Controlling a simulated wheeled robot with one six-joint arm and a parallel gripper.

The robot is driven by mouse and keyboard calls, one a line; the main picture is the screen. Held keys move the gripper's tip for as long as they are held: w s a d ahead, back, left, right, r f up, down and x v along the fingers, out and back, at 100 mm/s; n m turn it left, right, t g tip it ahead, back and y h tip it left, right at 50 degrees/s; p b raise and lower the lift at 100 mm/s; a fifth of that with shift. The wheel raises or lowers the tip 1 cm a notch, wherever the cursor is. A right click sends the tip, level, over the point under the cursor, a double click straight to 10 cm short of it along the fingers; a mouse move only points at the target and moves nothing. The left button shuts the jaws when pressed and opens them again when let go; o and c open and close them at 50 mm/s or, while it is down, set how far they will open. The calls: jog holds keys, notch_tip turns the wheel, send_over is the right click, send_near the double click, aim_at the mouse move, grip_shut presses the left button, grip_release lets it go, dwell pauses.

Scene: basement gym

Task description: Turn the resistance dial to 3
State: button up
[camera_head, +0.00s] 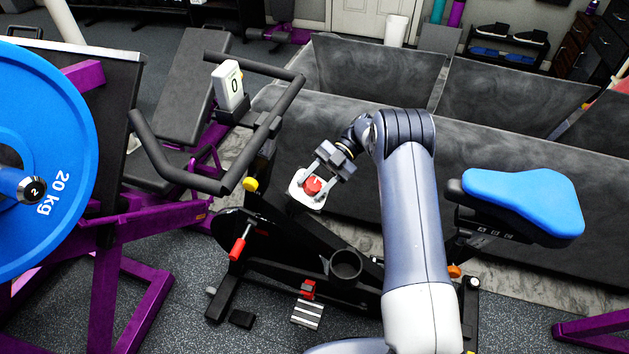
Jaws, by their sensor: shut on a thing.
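The resistance dial (312,186) is a red knob on a white plate (308,202) on the black exercise bike frame, near the middle of the picture. My gripper (317,182) comes down from the upper right and is shut on the red dial, one finger on each side of it. A small pale mark shows on the dial, but I cannot read where it points. Any numbers on the plate are too small to read. A white display (229,86) by the handlebars shows "0".
The handlebars (268,125) stand left of the dial. A blue saddle (523,203) is at the right. A blue weight plate (62,150) on a purple rack is at the far left. A cup holder (346,264) and a red lever (239,246) are below the dial.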

aim_at(315, 183)
jog(key=o, duration=1)
jog(key=shift+r, duration=0.15)
notch_tip(315, 183, up, 10)
jog(key=p, duration=1)
jog(key=shift+f, duration=0.25)
notch_tip(315, 183, down, 10)
jog(key=b, duration=1)
jog(key=shift+r, duration=0.2)
